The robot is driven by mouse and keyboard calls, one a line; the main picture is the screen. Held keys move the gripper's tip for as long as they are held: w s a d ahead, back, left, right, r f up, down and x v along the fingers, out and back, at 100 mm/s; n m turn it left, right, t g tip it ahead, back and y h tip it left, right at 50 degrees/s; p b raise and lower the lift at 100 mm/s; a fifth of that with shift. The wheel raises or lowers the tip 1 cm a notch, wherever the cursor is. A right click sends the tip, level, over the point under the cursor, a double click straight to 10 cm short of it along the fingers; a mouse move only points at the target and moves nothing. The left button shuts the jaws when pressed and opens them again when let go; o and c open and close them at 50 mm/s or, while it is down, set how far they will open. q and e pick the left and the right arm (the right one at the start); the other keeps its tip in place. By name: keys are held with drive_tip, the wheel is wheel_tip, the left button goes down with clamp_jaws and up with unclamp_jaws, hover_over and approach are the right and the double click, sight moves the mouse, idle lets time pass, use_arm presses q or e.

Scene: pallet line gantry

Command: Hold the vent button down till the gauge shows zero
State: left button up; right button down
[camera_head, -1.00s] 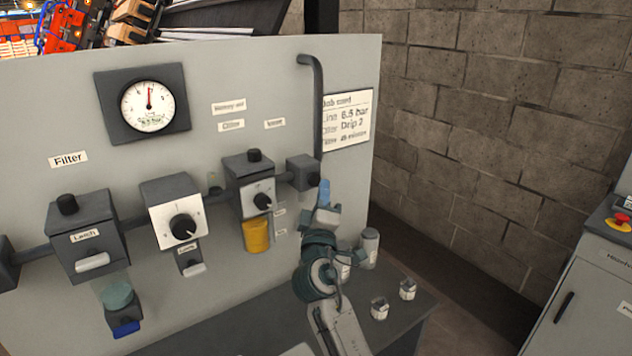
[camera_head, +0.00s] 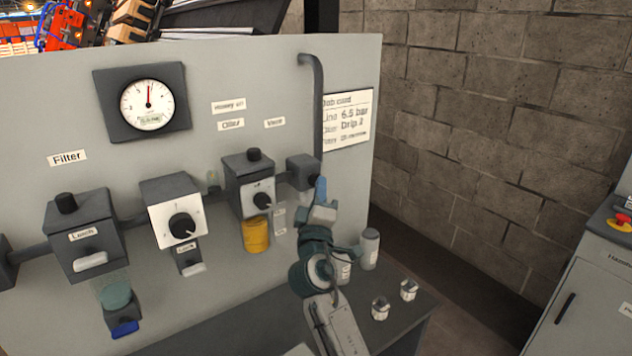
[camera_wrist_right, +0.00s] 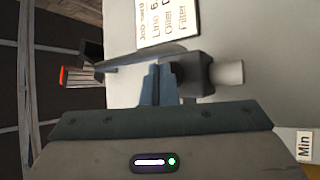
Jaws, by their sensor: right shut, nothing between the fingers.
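The round white gauge (camera_head: 147,104) hangs at the upper left of the grey panel. A needle points nearly straight up; its numbers are too small to read. A dark block (camera_head: 301,171) sits at the pipe's right end, below and right of a small label that seems to read Vent (camera_head: 274,122). My right gripper (camera_head: 320,190) is shut and empty, its blue fingertips close by the block's right side. The vent button is not clearly visible; contact cannot be told. My left gripper is out of view.
Left along the pipe are a unit with a knob and yellow bowl (camera_head: 256,236), a regulator (camera_head: 182,224) and a filter box (camera_head: 83,238). A job card (camera_head: 347,120) is behind the vertical pipe. Small canisters (camera_head: 370,248) stand on the dark bench near my arm.

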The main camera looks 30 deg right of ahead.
drive_tip(key=shift+w, duration=0.45)
idle(0.3)
drive_tip(key=shift+s, duration=0.15)
idle(3.8)
drive_tip(key=shift+s, duration=0.8)
drive_tip(key=shift+s, duration=0.1)
drive_tip(key=shift+s+d, duration=0.15)
drive_tip(key=shift+s, duration=1.05)
drive_tip(key=shift+s+d, duration=0.1)
drive_tip(key=shift+s, duration=1.1)
